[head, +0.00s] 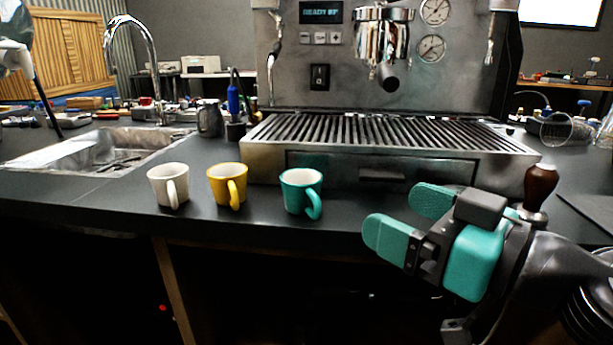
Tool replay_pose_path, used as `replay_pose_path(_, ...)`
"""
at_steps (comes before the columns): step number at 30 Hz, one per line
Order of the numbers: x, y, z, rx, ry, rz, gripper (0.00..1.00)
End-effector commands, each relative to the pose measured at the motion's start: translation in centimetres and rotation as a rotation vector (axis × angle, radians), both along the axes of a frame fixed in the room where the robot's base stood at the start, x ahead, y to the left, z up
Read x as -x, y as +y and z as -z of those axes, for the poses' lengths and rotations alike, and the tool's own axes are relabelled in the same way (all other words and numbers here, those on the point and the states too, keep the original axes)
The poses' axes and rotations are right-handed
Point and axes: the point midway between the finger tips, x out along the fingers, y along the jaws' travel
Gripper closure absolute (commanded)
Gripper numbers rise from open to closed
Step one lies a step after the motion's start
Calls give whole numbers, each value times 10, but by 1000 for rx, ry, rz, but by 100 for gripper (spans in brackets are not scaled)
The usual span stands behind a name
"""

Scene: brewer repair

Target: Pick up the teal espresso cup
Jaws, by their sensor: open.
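The teal espresso cup (299,189) stands upright on the dark counter, in front of the espresso machine, with a white inside. Its handle faces front right. My gripper (399,217) has teal fingers and is open and empty. It is to the right of the teal cup, near the counter's front edge, and apart from the cup. The fingers point left, toward the cup's side of the picture.
A yellow cup (226,187) and a white cup (165,187) stand in a row left of the teal one. The espresso machine (400,165) is close behind. A wooden-handled tamper (539,186) stands behind my gripper. A sink (95,150) is at left.

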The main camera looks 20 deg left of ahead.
Motion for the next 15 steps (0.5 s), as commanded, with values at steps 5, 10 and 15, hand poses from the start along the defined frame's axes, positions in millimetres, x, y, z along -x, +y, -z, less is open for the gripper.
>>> replay_pose_path(5, -8, 19, -5, 5, 7, -1, 10)
replay_pose_path(10, -24, 54, -5, 4, 2, -2, 10)
replay_pose_path(15, -34, 75, -1, 4, 2, 0, 10)
